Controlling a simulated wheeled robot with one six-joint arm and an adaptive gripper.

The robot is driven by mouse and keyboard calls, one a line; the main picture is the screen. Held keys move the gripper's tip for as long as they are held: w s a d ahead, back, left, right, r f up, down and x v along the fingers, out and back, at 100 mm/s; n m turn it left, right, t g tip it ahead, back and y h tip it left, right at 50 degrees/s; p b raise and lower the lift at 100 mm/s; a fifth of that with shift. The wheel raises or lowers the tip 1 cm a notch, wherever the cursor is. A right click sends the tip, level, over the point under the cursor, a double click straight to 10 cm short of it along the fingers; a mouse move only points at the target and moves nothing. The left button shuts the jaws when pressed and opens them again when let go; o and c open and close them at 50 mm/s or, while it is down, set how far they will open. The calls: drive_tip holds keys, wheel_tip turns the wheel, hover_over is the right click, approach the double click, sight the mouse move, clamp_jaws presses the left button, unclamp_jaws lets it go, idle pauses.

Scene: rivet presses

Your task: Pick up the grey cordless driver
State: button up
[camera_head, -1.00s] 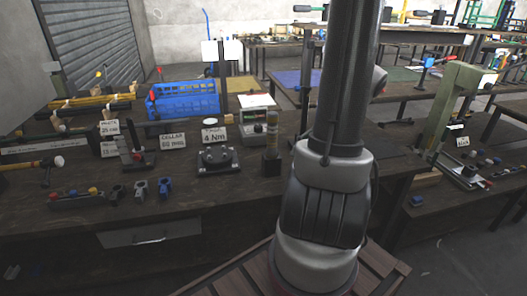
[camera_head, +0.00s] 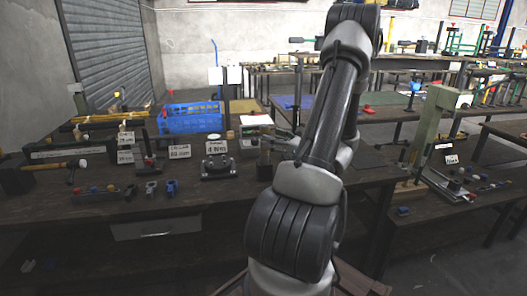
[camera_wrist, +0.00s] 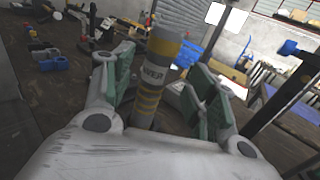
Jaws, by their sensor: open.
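An upright grey cylinder with yellow bands and a partly legible label ending in "VER" (camera_wrist: 155,75) stands on the bench in the wrist view; it looks like the driver. In the head view it (camera_head: 265,160) stands near the bench's right part, partly hidden by my gripper and arm. My gripper (camera_wrist: 165,85) is open, with green-padded fingers on either side of the cylinder. A gap shows on its right; contact on the left cannot be told.
A blue crate (camera_head: 190,118) and label cards stand at the back of the bench. A black clamp-like fixture (camera_head: 218,167) stands left of the cylinder, with small blue and grey parts (camera_head: 171,187) nearer the front. A green press (camera_head: 430,125) stands on the bench to the right.

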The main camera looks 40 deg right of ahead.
drive_tip(key=w, duration=0.4)
drive_tip(key=shift+w+a+r, duration=0.15)
drive_tip(key=shift+w+a, duration=0.15)
drive_tip(key=shift+a, duration=0.1)
drive_tip(key=shift+c, duration=0.5)
clamp_jaws()
drive_tip(key=shift+r, duration=0.1)
